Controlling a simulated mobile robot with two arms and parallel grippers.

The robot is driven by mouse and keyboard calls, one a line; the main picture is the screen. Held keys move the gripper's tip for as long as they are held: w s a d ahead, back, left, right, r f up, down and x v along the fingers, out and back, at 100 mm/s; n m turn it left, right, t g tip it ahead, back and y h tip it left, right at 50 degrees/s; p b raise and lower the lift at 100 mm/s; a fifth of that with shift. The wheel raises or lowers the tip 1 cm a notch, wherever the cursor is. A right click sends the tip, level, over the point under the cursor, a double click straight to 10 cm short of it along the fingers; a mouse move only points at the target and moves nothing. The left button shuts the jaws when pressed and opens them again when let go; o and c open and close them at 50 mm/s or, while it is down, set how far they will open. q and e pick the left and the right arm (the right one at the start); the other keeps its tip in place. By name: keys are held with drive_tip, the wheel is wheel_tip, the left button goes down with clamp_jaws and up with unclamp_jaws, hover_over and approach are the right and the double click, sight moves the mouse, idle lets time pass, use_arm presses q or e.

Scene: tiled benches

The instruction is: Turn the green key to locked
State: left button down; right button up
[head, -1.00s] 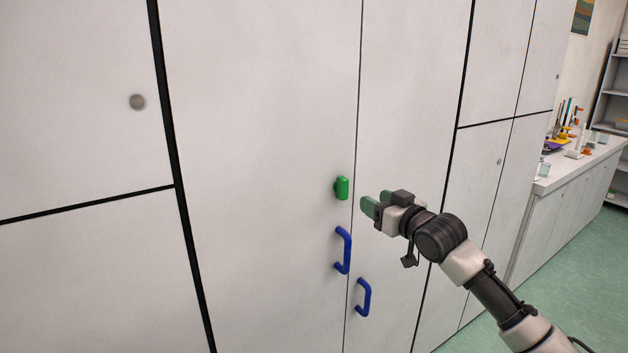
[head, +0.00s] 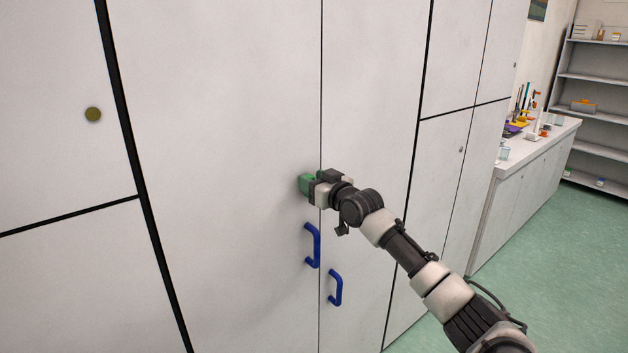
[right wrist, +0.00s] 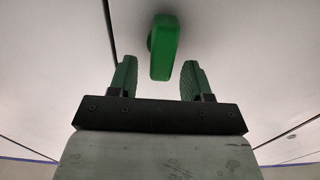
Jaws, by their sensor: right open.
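The green key (right wrist: 164,48) is a bright green, blocky handle on the pale cabinet door (head: 240,110). In the right wrist view it stands ahead of my right gripper, its near end between the two fingertips. A gap shows on each side, so neither finger appears to touch it. My right gripper (head: 307,184) is open, at the door just above the blue handles. In the head view its dull green fingers cover the key, and I cannot separate the two there. My left gripper is not in view.
A blue handle (head: 316,246) sits on the key's door below my right gripper, and another blue handle (head: 337,288) is on the neighbouring door. A bench (head: 540,145) with small items and a shelf unit (head: 598,110) stand at the right.

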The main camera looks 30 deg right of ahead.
drive_tip(key=shift+c, duration=0.5)
clamp_jaws()
drive_tip(key=shift+d+f+m+p, duration=0.35)
drive_tip(key=shift+m+p, duration=0.2)
drive_tip(key=shift+m, duration=2.4)
drive_tip(key=shift+d+f+m+p, duration=0.4)
drive_tip(key=shift+m+p, duration=0.15)
drive_tip(key=shift+m, duration=2.45)
drive_tip(key=shift+d+f+m+p, duration=0.35)
drive_tip(key=shift+m+p, duration=0.2)
drive_tip(key=shift+m, duration=2.4)
